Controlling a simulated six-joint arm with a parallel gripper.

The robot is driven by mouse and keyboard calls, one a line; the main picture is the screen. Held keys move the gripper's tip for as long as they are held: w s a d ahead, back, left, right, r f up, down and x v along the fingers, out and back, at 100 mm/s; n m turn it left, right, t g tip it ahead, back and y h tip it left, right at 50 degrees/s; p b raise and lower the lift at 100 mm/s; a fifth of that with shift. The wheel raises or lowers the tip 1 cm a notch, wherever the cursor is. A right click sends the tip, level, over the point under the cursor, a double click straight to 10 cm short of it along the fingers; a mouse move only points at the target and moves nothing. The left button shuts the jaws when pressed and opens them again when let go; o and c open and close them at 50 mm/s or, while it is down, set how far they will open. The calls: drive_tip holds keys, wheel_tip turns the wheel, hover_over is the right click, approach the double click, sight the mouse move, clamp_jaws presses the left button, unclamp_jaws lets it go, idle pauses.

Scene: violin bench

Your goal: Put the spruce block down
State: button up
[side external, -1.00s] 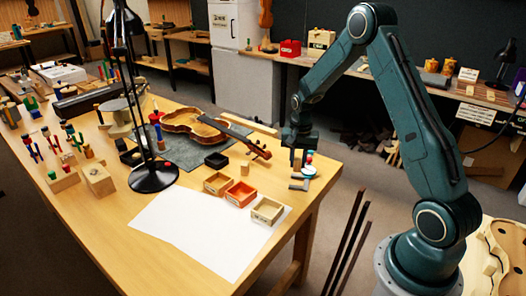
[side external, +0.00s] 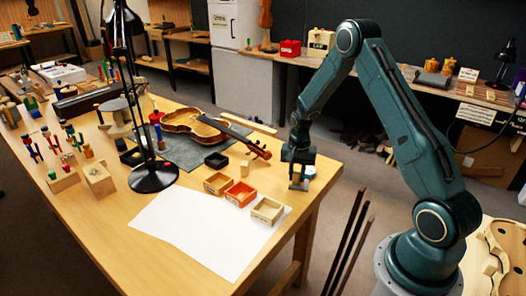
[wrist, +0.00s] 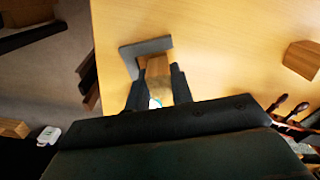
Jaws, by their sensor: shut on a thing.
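My gripper (side external: 298,180) is low over the table's right end. In the wrist view, its dark fingers (wrist: 155,92) are shut on a small wooden block (wrist: 157,68), taken as the spruce block. The block's lower part is hidden between the fingers, and I cannot tell whether it touches the tabletop. A grey angled piece (wrist: 145,46) lies right beside the block on the table; it also shows under my gripper in the side view (side external: 297,188).
A small white round thing (side external: 309,173) is close to the gripper's right. Small trays stand to the left: wooden (side external: 267,222), orange-red (side external: 240,205) and black (side external: 216,167). Another wooden block (side external: 245,169) and a violin (side external: 190,124) lie beyond. The table's right edge is near.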

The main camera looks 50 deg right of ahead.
sight(297, 172)
drive_tip(key=shift+f, duration=0.15)
drive_tip(key=o, duration=1)
drive_tip(key=shift+c, duration=0.2)
wheel_tip(297, 172, up, 12)
idle(0.6)
